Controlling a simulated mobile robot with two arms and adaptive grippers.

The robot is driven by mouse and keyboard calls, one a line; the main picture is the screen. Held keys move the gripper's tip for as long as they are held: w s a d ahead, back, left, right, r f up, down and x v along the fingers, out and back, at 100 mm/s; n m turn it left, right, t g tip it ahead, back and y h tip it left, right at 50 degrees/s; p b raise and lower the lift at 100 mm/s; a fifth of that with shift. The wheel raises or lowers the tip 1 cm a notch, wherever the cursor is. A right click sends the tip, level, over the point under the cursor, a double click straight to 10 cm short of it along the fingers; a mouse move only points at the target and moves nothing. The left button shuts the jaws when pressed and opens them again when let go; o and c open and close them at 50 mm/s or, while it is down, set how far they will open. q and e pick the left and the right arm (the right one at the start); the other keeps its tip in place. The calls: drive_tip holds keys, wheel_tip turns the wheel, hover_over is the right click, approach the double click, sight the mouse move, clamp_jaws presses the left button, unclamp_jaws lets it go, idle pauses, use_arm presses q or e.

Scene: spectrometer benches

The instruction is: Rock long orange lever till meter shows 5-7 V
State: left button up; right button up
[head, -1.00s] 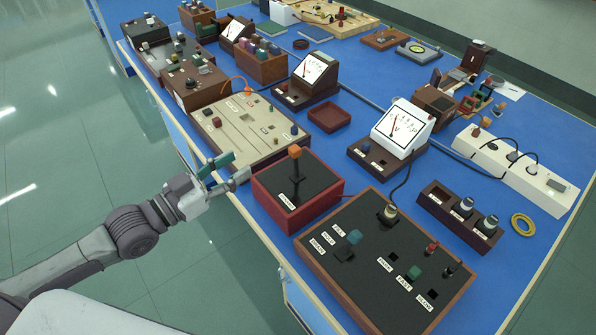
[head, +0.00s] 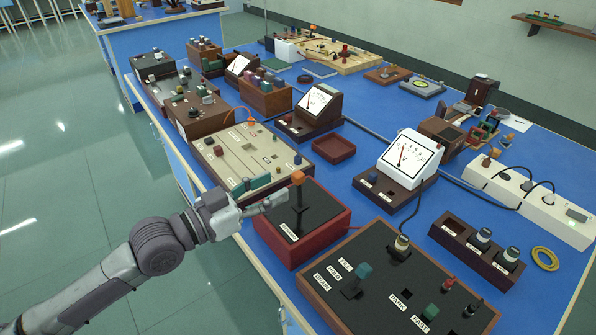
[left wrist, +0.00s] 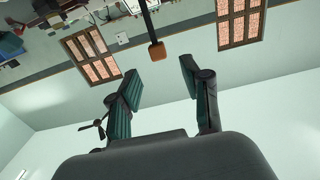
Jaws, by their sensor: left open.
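The long lever (head: 298,200) with an orange knob stands roughly upright on a red-sided box with a black top (head: 327,212). My left gripper (head: 270,192) is open at the left of the lever, just short of the orange knob. In the left wrist view the orange knob (left wrist: 157,51) shows beyond and between the open fingertips (left wrist: 160,80), apart from both. The nearer voltmeter (head: 408,160) has a white dial marked V; its needle leans left of centre, but the numbers are too small to read. My right gripper is not in view.
A black control panel (head: 380,275) with several small levers lies right of the lever box. A beige board (head: 235,155) lies behind it. Another meter (head: 314,103), an empty red tray (head: 333,148) and a white power strip (head: 540,205) stand on the blue bench.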

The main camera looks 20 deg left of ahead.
sight(294, 177)
use_arm(q)
drive_tip(key=x, duration=0.7)
drive_tip(key=shift+d+p, duration=0.1)
drive_tip(key=shift+p, duration=0.3)
clamp_jaws()
